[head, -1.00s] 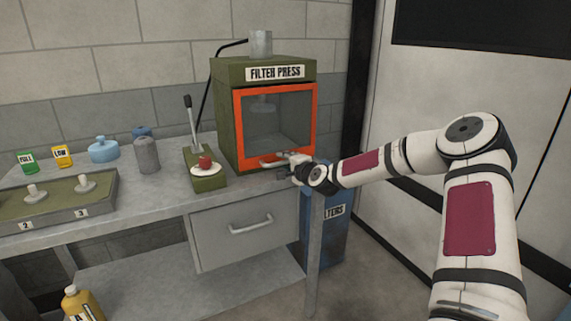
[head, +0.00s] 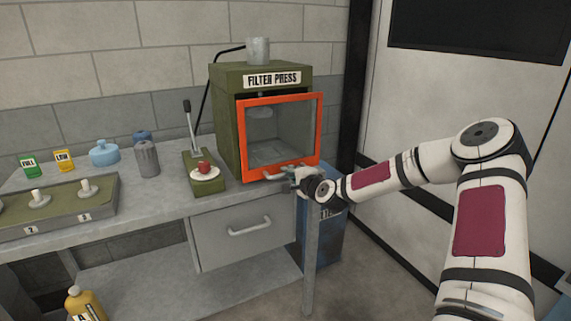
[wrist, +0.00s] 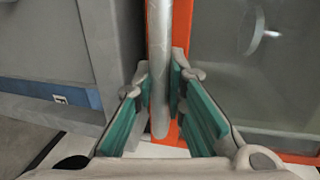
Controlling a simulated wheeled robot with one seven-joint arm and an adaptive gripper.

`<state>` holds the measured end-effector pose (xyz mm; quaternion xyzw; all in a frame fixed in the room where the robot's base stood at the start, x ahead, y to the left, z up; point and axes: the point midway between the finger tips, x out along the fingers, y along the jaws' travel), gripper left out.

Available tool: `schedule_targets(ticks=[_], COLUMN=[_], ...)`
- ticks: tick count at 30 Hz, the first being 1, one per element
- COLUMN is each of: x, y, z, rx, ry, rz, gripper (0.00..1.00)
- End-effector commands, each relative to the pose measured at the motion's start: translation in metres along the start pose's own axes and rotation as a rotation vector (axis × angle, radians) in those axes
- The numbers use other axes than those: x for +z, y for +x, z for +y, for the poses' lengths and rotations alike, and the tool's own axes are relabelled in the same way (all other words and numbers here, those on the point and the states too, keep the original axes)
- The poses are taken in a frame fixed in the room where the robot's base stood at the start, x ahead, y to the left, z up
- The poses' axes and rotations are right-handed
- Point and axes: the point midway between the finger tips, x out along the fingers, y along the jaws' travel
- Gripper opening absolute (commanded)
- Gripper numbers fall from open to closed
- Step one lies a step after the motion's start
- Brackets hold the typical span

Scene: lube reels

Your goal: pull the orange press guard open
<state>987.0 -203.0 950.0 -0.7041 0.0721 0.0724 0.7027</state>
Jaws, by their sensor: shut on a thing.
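The orange press guard (head: 280,97) is an orange frame with a clear pane on the front of the green filter press (head: 228,125). It stands a little out from the press body, with a gap showing along its top and left. Its grey handle bar (head: 270,177) runs along the lower edge. My gripper (head: 292,172) is at the right end of this handle, shut on it. In the wrist view the handle (wrist: 160,60) lies between the green-padded fingers (wrist: 161,90), beside the orange frame (wrist: 184,25). The exact finger contact is hard to see.
A lever stand with a red knob (head: 204,167) is on the bench left of the press. A drawer (head: 245,232) is below, and a blue bin (head: 325,245) stands beside the bench leg. The floor right of the bench looks clear.

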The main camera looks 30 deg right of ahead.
Motion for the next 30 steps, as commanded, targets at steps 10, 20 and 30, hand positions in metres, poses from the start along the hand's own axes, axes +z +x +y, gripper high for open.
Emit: schedule_targets(ticks=[10,20,30], x=[0.0,0.0,0.0], y=[-0.086,-0.117,-0.118], z=[0.015,0.024,0.026], rx=[0.005,0.003,0.002], ry=[0.003,0.001,0.0], rz=[0.0,0.0,-0.001], gripper=[0.0,0.0,0.0])
